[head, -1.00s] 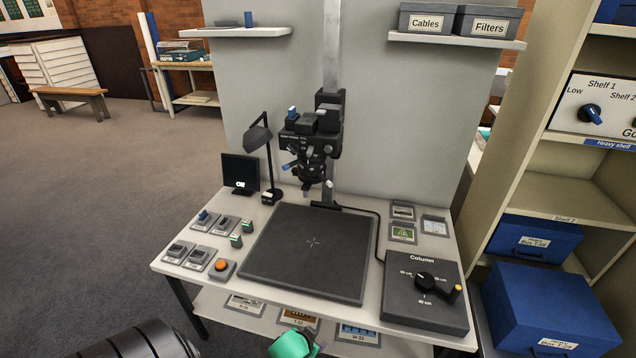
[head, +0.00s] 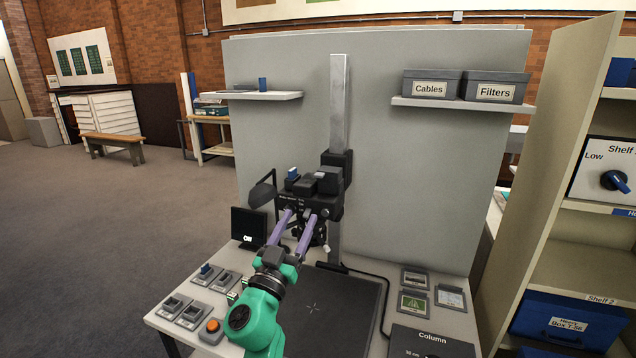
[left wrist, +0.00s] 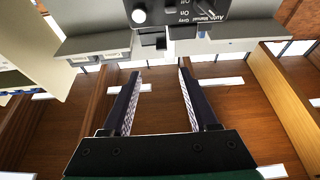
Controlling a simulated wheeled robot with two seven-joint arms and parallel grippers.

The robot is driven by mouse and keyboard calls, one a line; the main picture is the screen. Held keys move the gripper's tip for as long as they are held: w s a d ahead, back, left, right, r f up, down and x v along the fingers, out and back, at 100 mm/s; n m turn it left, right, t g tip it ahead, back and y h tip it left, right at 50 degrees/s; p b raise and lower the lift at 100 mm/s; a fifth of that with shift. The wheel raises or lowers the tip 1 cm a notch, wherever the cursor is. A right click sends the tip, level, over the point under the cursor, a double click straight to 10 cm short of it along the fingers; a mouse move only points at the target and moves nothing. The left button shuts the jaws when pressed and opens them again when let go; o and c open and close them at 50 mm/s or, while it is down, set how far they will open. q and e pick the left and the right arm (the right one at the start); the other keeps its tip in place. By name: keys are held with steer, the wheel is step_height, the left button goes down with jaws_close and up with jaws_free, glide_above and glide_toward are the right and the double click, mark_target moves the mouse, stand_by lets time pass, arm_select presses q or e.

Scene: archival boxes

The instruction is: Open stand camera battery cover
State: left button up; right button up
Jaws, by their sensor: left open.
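The stand camera (head: 322,184) is a black body on a carriage on the grey column (head: 339,105). Its underside or front edge also shows upside down at the top of the left wrist view (left wrist: 205,14), with a round knob and printed labels. I cannot make out the battery cover clearly. My left gripper (head: 299,214) reaches up from below, its two purple fingers spread just in front of the camera's lower part. In the left wrist view its fingers (left wrist: 158,72) are apart with nothing between them. Part of the lens area is hidden behind the fingers. My right gripper is not in view.
The dark base board (head: 340,290) lies below. A shelf with the Cables (head: 432,86) and Filters (head: 495,88) boxes hangs at right. Switch boxes (head: 193,315) sit at the table's left.

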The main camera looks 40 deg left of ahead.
mark_target(318, 177)
arm_select(q)
steer(key=x, duration=0.6)
steer(key=p+x, duration=0.1)
steer(key=x, duration=0.6)
steer(key=shift+a, duration=0.25)
steer(key=shift+d, duration=0.1)
jaws_close()
